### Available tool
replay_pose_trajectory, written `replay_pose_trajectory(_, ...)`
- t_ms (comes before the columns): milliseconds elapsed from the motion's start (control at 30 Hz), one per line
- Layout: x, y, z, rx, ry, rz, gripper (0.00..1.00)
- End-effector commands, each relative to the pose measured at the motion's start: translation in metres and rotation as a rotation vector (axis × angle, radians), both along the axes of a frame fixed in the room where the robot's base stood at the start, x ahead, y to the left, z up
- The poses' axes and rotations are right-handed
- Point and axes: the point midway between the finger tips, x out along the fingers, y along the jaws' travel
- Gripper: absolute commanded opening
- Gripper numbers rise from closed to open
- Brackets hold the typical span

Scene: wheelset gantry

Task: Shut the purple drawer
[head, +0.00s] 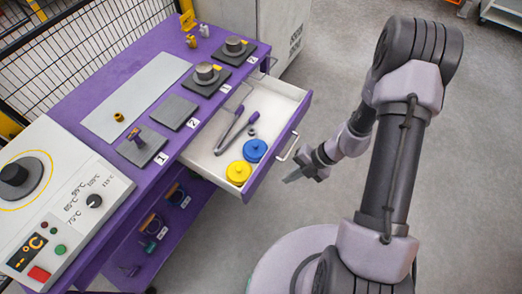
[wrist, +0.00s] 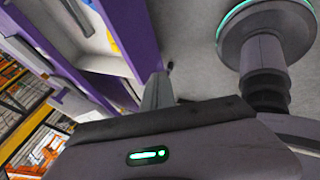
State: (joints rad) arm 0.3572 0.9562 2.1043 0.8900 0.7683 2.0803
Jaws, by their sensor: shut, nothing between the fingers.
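The purple drawer (head: 273,160) is pulled out from the purple workbench, showing its white inside and a metal bar handle (head: 287,147) on its front. It also shows at the top left of the wrist view, with its purple front (wrist: 141,40). My gripper (head: 289,179) is shut and empty. In the head view it is just right of the drawer front, near the handle, with a small gap in the picture. The shut fingers (wrist: 158,92) also show in the wrist view, close to the lower end of the drawer front; I cannot tell whether they touch.
The drawer holds a yellow disc (head: 238,173), a blue disc (head: 255,150) and a grey tong-like tool (head: 236,127). The workbench (head: 160,45) carries several dark plates and a control box (head: 60,205). The floor (head: 310,100) right of the drawer is clear.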

Motion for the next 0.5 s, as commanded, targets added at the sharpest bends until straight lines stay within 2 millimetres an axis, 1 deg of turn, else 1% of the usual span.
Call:
replay_pose_trajectory(33, -0.006, 0.0, -0.011, 0.009, 0.06, -0.068, 0.0)
replay_pose_trajectory(133, -0.011, 0.002, -0.026, 0.014, 0.12, -0.141, 0.0)
replay_pose_trajectory(267, -0.012, 0.012, -0.043, 0.014, 0.124, -0.145, 0.0)
replay_pose_trajectory(500, -0.014, 0.045, -0.087, 0.014, 0.123, -0.141, 0.0)
